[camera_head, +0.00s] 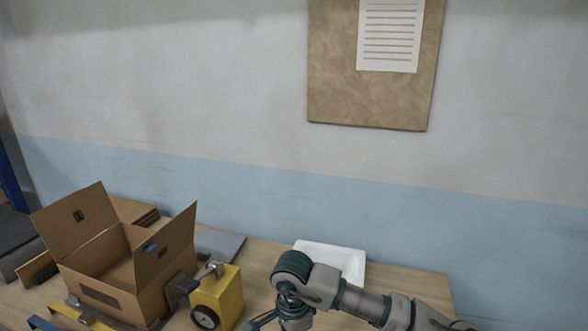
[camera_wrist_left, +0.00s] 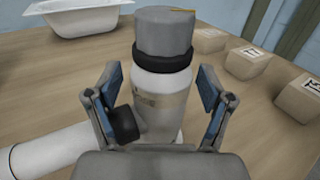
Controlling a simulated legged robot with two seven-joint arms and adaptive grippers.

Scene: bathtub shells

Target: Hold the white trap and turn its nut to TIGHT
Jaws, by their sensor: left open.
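The white trap (camera_wrist_left: 165,100) stands upright in the left wrist view, with a black collar. Its grey faceted nut (camera_wrist_left: 163,33) is on top and bears a short yellow mark at its upper edge. My left gripper (camera_wrist_left: 162,82) is open, one finger on either side of the trap body, with gaps visible. The trap's lowest part is hidden by the gripper. My right arm enters from the right in the head view; its gripper (camera_head: 292,318) is largely cut off below.
A white tub shell (camera_wrist_left: 80,16) stands behind the trap; a white tub shape (camera_head: 345,258) shows in the head view. Small cardboard boxes (camera_wrist_left: 246,60) stand right of the trap. An open carton (camera_head: 88,268) and a yellow block (camera_head: 220,291) occupy the table's left.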

